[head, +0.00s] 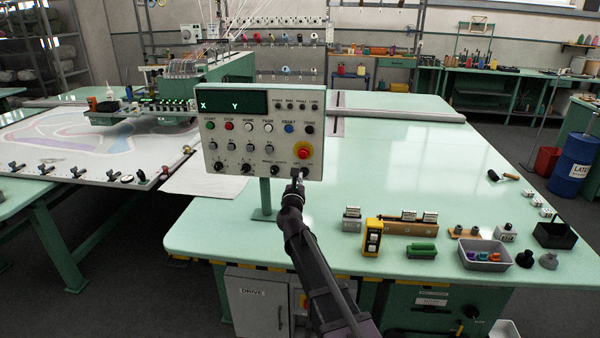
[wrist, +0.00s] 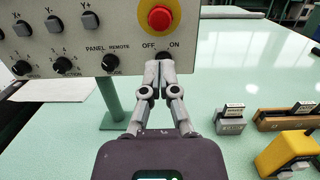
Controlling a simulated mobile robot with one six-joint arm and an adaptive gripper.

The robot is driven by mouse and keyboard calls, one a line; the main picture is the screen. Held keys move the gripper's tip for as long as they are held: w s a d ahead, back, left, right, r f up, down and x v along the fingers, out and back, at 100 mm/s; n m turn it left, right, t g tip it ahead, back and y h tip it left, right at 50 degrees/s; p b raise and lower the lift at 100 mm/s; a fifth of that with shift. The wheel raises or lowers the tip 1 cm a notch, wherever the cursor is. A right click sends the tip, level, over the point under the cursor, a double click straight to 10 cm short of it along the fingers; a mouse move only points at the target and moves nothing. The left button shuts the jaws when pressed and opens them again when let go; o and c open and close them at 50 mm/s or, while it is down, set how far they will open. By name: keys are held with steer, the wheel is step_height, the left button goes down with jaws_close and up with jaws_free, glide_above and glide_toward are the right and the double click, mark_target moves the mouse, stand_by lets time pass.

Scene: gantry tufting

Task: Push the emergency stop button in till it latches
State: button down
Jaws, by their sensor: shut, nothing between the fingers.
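The emergency stop button (head: 304,149) is a red mushroom head on a yellow disc at the lower right of the beige control panel (head: 225,158). In the wrist view the red button (wrist: 160,17) is at the top centre. My gripper (head: 298,173) is shut and empty, with its tips below the button near the panel's lower edge. In the wrist view my gripper's fingertips (wrist: 159,64) meet in front of the OFF/ON switch (wrist: 163,56) and partly hide it. I cannot tell whether they touch the panel. They are apart from the red button.
The panel stands on a green post (head: 265,194) over the pale green table (head: 400,160). Other knobs and buttons surround the stop button. A yellow pendant box (head: 372,237), a grey bin (head: 485,256) and small parts lie along the table's front right. The middle of the table is clear.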

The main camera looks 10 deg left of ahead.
steer(key=shift+s+f, duration=0.15)
steer(key=shift+s, duration=0.8)
steer(key=shift+n, duration=0.4)
steer(key=s+d+f+n+g+y, duration=0.3)
steer(key=s+d+f+n+g, duration=0.3)
steer(key=n, duration=0.7)
steer(key=s+d+f+n+g+y, duration=0.4)
steer(key=s+f+n, duration=0.35)
steer(key=n, duration=0.55)
steer(key=s+d+f+n+g+h, duration=0.3)
steer(key=s+d+n+g, duration=0.1)
steer(key=s+d, duration=0.4)
steer(key=s+d+f+n+g+h, duration=0.3)
steer(key=s+d+f+n+g, duration=0.1)
steer(key=s+d, duration=0.5)
steer(key=shift+s+f+n+g+h, duration=0.2)
steer(key=shift+n+g+h, duration=0.1)
steer(key=shift+n+g, duration=0.45)
